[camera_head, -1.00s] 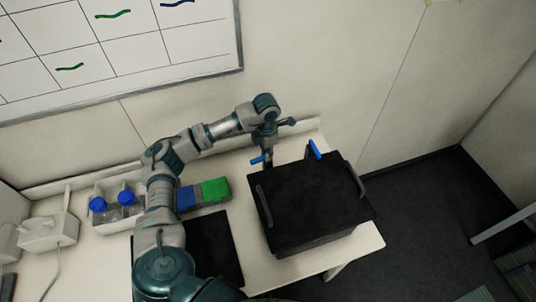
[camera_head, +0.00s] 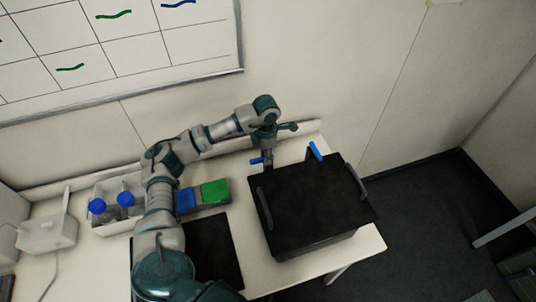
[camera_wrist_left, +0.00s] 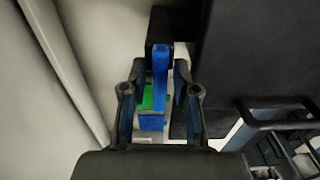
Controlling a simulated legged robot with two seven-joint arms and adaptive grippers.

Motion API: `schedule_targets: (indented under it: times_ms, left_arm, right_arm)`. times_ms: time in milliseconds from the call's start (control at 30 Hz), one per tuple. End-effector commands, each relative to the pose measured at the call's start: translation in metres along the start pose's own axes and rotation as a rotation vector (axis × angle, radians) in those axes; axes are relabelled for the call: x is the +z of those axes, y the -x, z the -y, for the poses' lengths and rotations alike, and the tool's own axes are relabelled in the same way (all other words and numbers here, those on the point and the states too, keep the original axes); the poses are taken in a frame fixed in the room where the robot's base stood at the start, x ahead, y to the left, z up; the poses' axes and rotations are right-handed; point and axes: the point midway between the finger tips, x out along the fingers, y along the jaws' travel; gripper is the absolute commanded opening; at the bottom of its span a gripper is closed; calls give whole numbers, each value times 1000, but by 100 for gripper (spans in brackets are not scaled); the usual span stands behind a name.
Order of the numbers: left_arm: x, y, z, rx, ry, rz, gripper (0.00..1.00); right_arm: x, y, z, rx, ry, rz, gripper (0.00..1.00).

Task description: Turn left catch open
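The black box (camera_head: 315,205) stands on the table with two blue catches at its back edge. The left catch (camera_head: 257,160) shows in part beside my left gripper (camera_head: 267,157), which points down at the box's back left corner. The right catch (camera_head: 316,151) sticks up, tilted. In the left wrist view the left catch (camera_wrist_left: 160,68) is a blue bar between the two fingers of my left gripper (camera_wrist_left: 160,85). The fingers look apart, one on each side of it; I cannot tell whether either touches it. My right gripper is not in view.
Dark handles (camera_head: 264,207) stand on the box's sides. Left of it are a rack with a blue and a green block (camera_head: 215,191), a bin with blue-capped bottles (camera_head: 98,205) and a black mat (camera_head: 213,250). The wall is close behind.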

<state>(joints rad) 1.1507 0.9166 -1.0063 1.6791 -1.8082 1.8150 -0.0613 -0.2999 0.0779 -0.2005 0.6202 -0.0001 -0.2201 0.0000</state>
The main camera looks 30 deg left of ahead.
Motion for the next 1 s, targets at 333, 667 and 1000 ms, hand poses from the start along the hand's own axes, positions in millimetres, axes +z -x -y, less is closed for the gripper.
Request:
schedule_targets:
  times_ms: [333,667,1000]
  left_arm:
    - [3,3,-1,2,1,7,42]
    - [2,61,-1,5,1,12,42]
    - [-1,115,-3,1,1,8,42]
  right_arm:
    - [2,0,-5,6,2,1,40]
    - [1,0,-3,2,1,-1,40]
    - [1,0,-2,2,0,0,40]
